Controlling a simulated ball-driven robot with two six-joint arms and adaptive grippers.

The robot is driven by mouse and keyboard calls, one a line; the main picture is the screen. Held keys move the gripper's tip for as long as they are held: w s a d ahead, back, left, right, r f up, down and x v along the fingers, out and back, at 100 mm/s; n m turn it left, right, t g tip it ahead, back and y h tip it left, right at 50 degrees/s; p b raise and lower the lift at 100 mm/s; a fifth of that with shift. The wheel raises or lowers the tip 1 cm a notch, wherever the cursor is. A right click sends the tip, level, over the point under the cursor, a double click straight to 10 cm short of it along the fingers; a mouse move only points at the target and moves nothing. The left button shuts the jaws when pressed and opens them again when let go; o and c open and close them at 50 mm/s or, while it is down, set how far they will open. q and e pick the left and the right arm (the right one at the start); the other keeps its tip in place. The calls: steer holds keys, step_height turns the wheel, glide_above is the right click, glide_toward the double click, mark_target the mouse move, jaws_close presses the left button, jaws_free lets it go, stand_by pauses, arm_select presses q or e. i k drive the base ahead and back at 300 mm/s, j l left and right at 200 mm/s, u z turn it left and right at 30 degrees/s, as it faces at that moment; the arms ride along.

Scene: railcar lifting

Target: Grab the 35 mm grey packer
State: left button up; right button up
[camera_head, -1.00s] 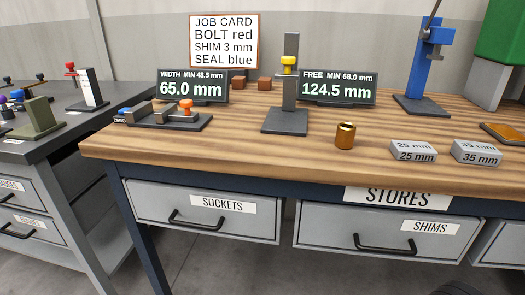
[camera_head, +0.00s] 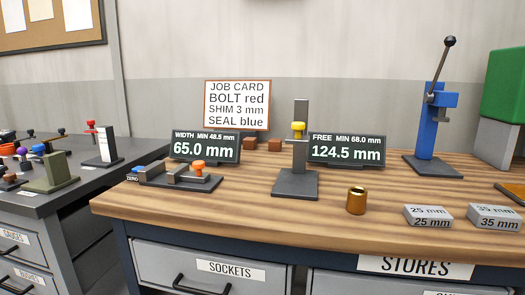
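The 35 mm grey packer (camera_head: 495,217) is a flat grey block marked "35 mm" on its top and front. It lies on the wooden bench top near the right edge of the head view. A similar grey packer marked "25 mm" (camera_head: 428,216) lies just left of it, with a small gap between them. Neither of my grippers shows in this view.
A brass cylinder (camera_head: 356,200) stands left of the packers. Gauges with displays (camera_head: 345,149), a yellow-knobbed stand (camera_head: 297,160) and a blue lever press (camera_head: 432,130) stand behind. An orange-topped item (camera_head: 512,191) lies behind the 35 mm packer. Labelled drawers (camera_head: 215,270) sit below the bench top (camera_head: 270,222).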

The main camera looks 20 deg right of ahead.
mark_target(487, 217)
steer(key=z, duration=1.8)
steer(key=i+l+u, duration=0.35)
steer(key=l+u, duration=0.15)
steer(key=i+l+u, duration=0.25)
steer(key=l, duration=0.15)
steer(key=l+u, duration=0.55)
steer(key=l, duration=0.2)
steer(key=i, duration=0.05)
